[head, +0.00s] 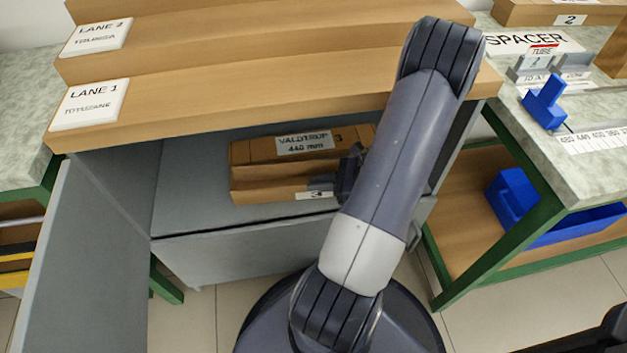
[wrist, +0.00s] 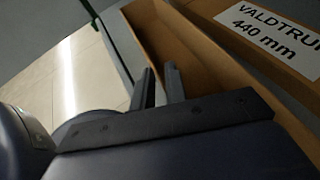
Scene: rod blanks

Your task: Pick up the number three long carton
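The long carton (head: 262,190) is an open brown box lying on the floor of a grey cabinet. Its front carries a small white tag with a 3, and a card reading VALDTRUP 440 mm (head: 305,142) shows on its back part. The card also shows in the wrist view (wrist: 268,32). My gripper (head: 335,183) is at the carton's right part in the head view, partly hidden by my arm. In the wrist view my two dark fingers (wrist: 160,82) stand a small gap apart at the carton's near wall (wrist: 150,40). Whether they press on the wall is unclear.
Wooden steps with cards LANE 1 (head: 90,103) and LANE 2 (head: 97,37) overhang the cabinet (head: 190,262). Its open door (head: 80,265) stands at the left. A green-framed bench (head: 590,160) with blue bins is at the right.

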